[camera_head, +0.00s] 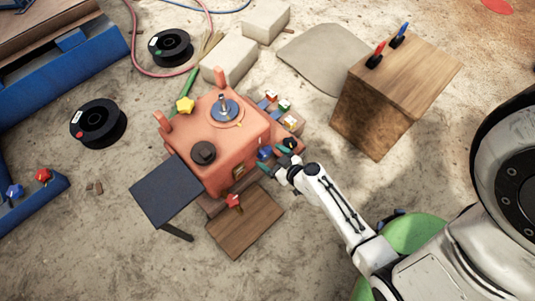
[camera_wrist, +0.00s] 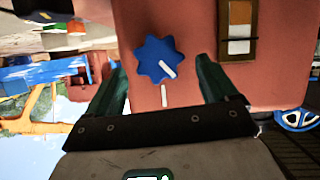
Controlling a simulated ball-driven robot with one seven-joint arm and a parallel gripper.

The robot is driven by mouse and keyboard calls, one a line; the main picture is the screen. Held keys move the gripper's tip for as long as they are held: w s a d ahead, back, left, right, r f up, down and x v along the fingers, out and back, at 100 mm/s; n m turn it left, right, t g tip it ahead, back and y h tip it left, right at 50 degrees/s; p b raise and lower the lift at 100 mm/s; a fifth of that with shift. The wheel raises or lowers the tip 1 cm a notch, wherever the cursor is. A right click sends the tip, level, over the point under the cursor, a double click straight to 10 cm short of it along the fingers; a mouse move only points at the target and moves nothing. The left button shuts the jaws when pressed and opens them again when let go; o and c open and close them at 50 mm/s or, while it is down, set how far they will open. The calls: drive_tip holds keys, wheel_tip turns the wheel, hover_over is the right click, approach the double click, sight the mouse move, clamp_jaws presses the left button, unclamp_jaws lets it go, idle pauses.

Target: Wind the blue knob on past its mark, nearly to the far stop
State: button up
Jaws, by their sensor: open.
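The blue knob (camera_wrist: 152,58) is a lobed knob on the front of the orange crusher body (camera_wrist: 190,22). It also shows small in the head view (camera_head: 264,153). Its white pointer line slants toward the lower right. A white mark (camera_wrist: 164,95) is on the body just below the knob, and the pointer is not in line with it. My gripper (camera_wrist: 160,66) is open, with one dark green finger on each side of the knob. A gap shows on each side, and I see no contact. In the head view my gripper (camera_head: 273,158) is at the crusher's front.
A blue-rimmed round part (camera_wrist: 298,119) is further right. In the head view a red star knob (camera_head: 233,201) is below left, and a wooden box (camera_head: 375,115) stands at right.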

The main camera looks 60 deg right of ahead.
drive_tip(key=shift+x, duration=1.15)
drive_tip(key=shift+c, duration=0.4)
drive_tip(key=c, duration=1)
